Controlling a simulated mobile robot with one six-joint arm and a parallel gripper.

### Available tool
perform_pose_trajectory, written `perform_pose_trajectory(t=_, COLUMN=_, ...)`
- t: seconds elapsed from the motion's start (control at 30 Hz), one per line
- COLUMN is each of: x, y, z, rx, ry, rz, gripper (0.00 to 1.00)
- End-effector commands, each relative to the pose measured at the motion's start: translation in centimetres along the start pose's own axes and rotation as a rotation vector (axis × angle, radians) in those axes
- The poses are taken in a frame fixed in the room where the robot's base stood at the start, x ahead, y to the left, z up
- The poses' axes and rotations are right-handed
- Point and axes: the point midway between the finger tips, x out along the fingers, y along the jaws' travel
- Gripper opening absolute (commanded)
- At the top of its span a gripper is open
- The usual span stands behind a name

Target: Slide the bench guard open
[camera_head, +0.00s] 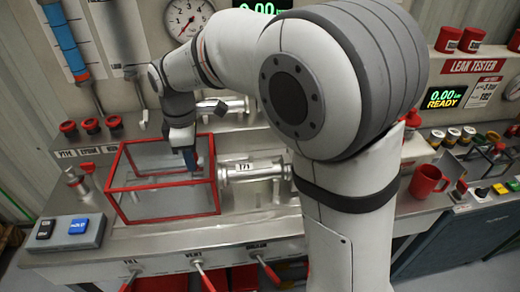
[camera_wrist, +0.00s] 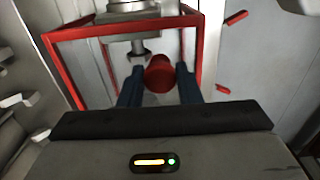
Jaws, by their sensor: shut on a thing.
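The bench guard (camera_head: 160,184) is a clear box with a red frame, standing on the metal bench at the left in the head view. Its red frame also shows in the wrist view (camera_wrist: 75,35). My gripper (camera_head: 190,160) reaches down to the guard's upper right part. In the wrist view my gripper (camera_wrist: 159,78) has its two blue fingers on either side of a round red knob (camera_wrist: 158,70), shut on it. The knob appears to belong to the guard, but its mounting is hidden. In the head view the fingers hide the knob.
A metal cylinder fitting (camera_head: 250,172) lies just right of the guard. A button box (camera_head: 68,232) sits at the front left, and lever handles (camera_head: 200,268) line the bench front. My arm hides the bench's middle.

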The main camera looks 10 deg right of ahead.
Motion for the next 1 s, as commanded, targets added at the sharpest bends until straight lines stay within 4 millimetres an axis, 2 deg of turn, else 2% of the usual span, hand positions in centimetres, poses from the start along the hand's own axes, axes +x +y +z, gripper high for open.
perform_pose_trajectory(t=0.2, x=-0.1, y=0.0, z=-1.4, rx=-0.001, ry=0.001, rz=0.001, gripper=0.18)
perform_pose_trajectory(t=0.6, x=-0.1, y=0.0, z=-1.6, rx=-0.001, ry=0.001, rz=0.001, gripper=0.18)
perform_pose_trajectory(t=1.0, x=-0.1, y=0.0, z=-3.8, rx=0.000, ry=0.001, rz=0.001, gripper=0.18)
